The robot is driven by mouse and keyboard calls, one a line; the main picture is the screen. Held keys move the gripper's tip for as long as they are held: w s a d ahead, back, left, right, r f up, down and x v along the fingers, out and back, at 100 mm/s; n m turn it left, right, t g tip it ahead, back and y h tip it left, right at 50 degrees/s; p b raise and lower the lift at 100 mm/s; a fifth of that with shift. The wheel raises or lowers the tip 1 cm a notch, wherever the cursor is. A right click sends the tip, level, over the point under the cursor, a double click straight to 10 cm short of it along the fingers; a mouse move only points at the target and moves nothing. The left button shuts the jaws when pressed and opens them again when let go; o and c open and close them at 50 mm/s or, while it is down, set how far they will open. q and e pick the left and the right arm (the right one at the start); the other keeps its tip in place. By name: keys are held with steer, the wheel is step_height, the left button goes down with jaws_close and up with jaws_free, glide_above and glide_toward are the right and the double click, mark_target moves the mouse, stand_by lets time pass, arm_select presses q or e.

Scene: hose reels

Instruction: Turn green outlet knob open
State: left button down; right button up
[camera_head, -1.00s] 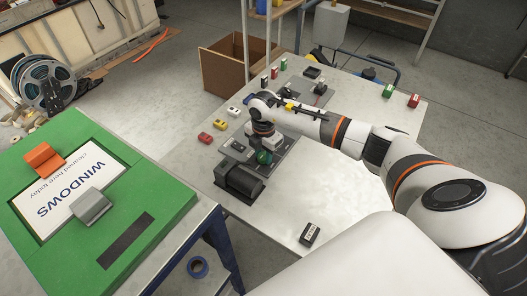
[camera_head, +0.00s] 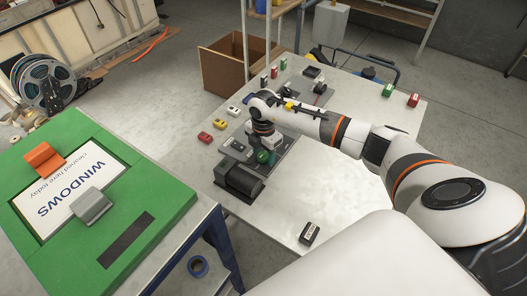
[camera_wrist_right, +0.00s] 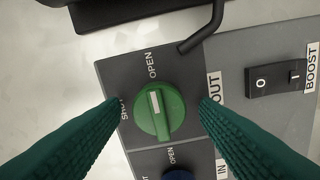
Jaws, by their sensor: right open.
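The green outlet knob (camera_wrist_right: 165,122) sits on a dark grey panel in the right wrist view. Its raised bar runs nearly up and down, and the white mark is at the end towards the printed OPEN, with SHUT to its left. My right gripper (camera_wrist_right: 161,106) is open, with one green ribbed finger on each side of the knob and gaps visible between. In the head view my right gripper (camera_head: 265,156) points down over the panel on the table, and I cannot make out the knob there. My left gripper is not in view.
A blue knob (camera_wrist_right: 178,174) is just below the green one. A black rocker switch (camera_wrist_right: 276,81) marked BOOST is to the right. A bent dark handle (camera_wrist_right: 205,32) is above.

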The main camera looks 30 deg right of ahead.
mark_target(264, 154)
step_height(264, 154, up, 12)
steer(key=b, duration=0.2)
steer(key=shift+b, duration=0.35)
stand_by(0.3)
